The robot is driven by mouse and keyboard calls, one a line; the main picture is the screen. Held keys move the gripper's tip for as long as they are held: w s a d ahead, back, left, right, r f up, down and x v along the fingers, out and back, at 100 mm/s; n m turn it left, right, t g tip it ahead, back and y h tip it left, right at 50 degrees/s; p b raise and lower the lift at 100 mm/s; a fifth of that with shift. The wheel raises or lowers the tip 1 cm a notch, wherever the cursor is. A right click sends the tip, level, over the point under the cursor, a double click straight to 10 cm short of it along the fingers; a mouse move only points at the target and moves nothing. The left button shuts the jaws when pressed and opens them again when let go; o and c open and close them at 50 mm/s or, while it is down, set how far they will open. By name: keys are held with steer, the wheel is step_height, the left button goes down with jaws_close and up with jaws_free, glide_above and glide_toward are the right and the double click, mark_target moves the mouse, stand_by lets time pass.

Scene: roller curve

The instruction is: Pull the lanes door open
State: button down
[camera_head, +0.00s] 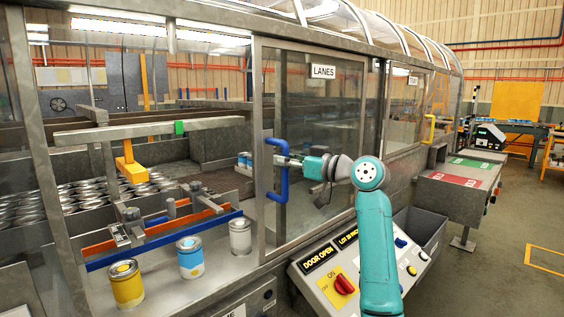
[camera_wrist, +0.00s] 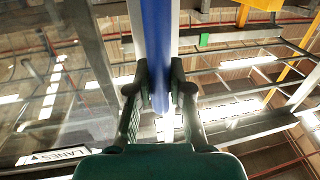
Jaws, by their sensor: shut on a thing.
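The lanes door is a clear sliding panel in a grey metal frame (camera_head: 257,150), with a LANES sign (camera_head: 323,72) near its top. Its blue handle (camera_head: 284,172) is a vertical bar on the door's left edge. My gripper (camera_head: 288,161) is at the handle, with my arm reaching in from the right. In the wrist view my gripper's two dark fingers (camera_wrist: 159,88) are shut around the blue handle (camera_wrist: 157,40), one on each side. An opening shows left of the door's edge, with the lane interior behind it.
Paint cans stand inside the opening: yellow (camera_head: 126,284), blue and white (camera_head: 190,257), and grey (camera_head: 240,237). A control panel (camera_head: 338,282) with a red knob and a DOOR OPEN label is below the door. A bench with green and red mats (camera_head: 458,179) stands at right. The floor at right is clear.

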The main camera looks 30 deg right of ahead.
steer(key=c, duration=1)
jaws_free()
steer(key=shift+c, duration=0.2)
steer(key=v, duration=1.2)
steer(key=shift+w+f, duration=0.1)
steer(key=shift+f, duration=0.05)
